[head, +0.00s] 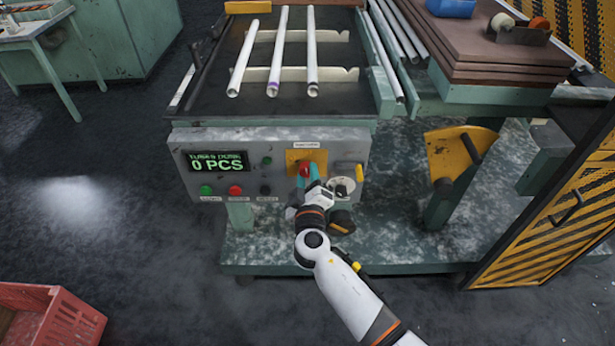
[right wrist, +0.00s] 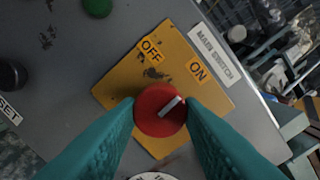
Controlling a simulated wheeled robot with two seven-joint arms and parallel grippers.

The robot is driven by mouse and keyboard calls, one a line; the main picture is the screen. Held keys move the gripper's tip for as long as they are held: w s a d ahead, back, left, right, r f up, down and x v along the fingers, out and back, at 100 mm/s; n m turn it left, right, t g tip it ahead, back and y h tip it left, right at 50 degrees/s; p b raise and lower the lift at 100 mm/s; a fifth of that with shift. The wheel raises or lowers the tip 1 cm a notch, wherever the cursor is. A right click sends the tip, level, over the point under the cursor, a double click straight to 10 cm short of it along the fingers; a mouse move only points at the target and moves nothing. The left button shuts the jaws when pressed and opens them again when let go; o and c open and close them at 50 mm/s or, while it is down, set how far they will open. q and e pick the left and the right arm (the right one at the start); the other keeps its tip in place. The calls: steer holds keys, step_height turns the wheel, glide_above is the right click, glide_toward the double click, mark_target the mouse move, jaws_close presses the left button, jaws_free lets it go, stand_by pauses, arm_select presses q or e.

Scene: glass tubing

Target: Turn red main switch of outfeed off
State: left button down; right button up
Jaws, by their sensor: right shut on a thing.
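The red main switch (head: 304,167) is a round knob on a yellow plate (head: 293,158) on the grey control panel. In the right wrist view the red knob (right wrist: 154,122) has a white pointer mark slanting up and right, on the side of the ON label (right wrist: 196,69). The OFF label (right wrist: 151,49) is up and left of ON. My right gripper (head: 307,179) is at the knob, its teal fingers on both sides, shut on it. My left gripper is not in view.
The panel (head: 350,140) also bears a display reading 0 PCS (head: 218,161), several push buttons, a white dial (head: 342,187) close right of my gripper and a yellow handle (head: 359,172). Glass tubes (head: 312,50) lie on the rack above. A red crate (head: 60,325) stands at lower left.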

steer(key=n, duration=0.7)
steer(key=shift+r+n+p, duration=0.1)
steer(key=shift+n+p, duration=0.2)
steer(key=shift+p, duration=0.05)
steer(key=n+p, duration=0.1)
steer(key=n, duration=0.3)
steer(key=shift+n+h+p, duration=0.3)
steer(key=shift+n+p, duration=0.7)
steer(key=shift+n, duration=1.4)
steer(key=o, duration=1)
